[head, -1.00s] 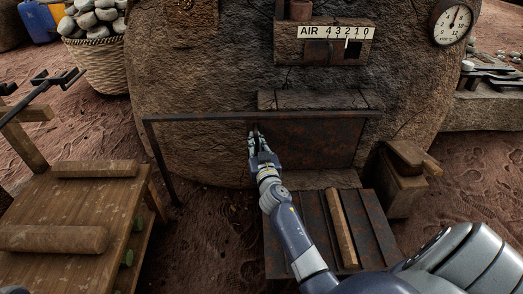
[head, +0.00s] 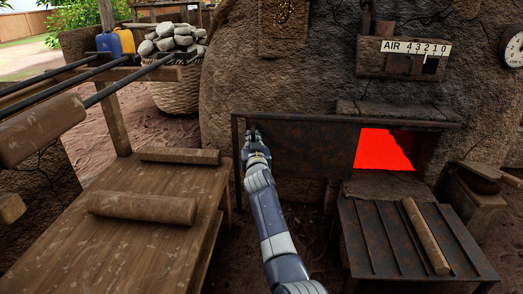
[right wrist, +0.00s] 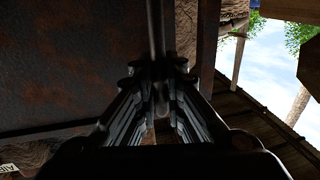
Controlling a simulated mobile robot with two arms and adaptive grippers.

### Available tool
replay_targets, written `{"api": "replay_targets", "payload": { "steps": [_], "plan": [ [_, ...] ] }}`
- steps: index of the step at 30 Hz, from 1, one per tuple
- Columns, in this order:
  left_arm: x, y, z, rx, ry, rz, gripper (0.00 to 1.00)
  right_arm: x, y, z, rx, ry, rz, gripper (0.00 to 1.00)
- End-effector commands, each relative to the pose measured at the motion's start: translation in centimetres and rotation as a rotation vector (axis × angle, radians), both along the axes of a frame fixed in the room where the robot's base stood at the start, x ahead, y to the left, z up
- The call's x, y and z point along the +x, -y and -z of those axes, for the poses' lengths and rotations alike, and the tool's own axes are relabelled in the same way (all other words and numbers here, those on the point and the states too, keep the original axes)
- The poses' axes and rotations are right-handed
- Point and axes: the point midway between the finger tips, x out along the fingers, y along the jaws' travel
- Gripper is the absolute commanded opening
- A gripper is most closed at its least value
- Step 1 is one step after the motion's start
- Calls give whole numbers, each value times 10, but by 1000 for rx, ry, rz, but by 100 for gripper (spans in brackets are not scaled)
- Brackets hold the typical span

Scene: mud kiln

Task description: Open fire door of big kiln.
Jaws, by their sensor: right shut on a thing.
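The fire door (head: 300,148) of the big kiln (head: 310,60) is a dark rusty plate hanging in a rail frame. It stands slid to the left, and a glowing red opening (head: 382,150) shows to its right. My right gripper (head: 254,136) is at the door's left edge, shut on what looks like the door's handle (right wrist: 156,35). In the right wrist view the fingers (right wrist: 160,85) close around this thin dark bar beside the rusty plate (right wrist: 65,60). The grip itself is partly hidden by the fingers. My left gripper is not in view.
A wooden table (head: 150,205) with wooden rollers (head: 143,204) stands at the left. A ribbed metal shelf (head: 385,235) with a wooden bar (head: 427,237) is below the opening. An air gauge box (head: 405,66) sits above. A basket of stones (head: 174,95) stands behind.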

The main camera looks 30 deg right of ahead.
Motion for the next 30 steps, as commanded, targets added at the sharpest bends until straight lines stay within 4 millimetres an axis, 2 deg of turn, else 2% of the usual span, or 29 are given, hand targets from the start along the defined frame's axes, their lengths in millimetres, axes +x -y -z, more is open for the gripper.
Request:
{"api": "replay_targets", "payload": {
  "steps": [3, 17, 18, 21, 30],
  "plan": [
    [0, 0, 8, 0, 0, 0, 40, 4, -8, 3, 3, -1, -3, 0],
    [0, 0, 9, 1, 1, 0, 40, 5, -9, 2, 2, -5, 0, 0],
    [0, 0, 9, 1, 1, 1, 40, 5, -9, 2, 2, -5, 0, 13],
    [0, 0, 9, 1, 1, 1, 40, 5, -9, 2, 2, -5, 1, 31],
    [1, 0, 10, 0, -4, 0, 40, 5, -7, 0, 1, -3, 2, 31]
  ]
}}
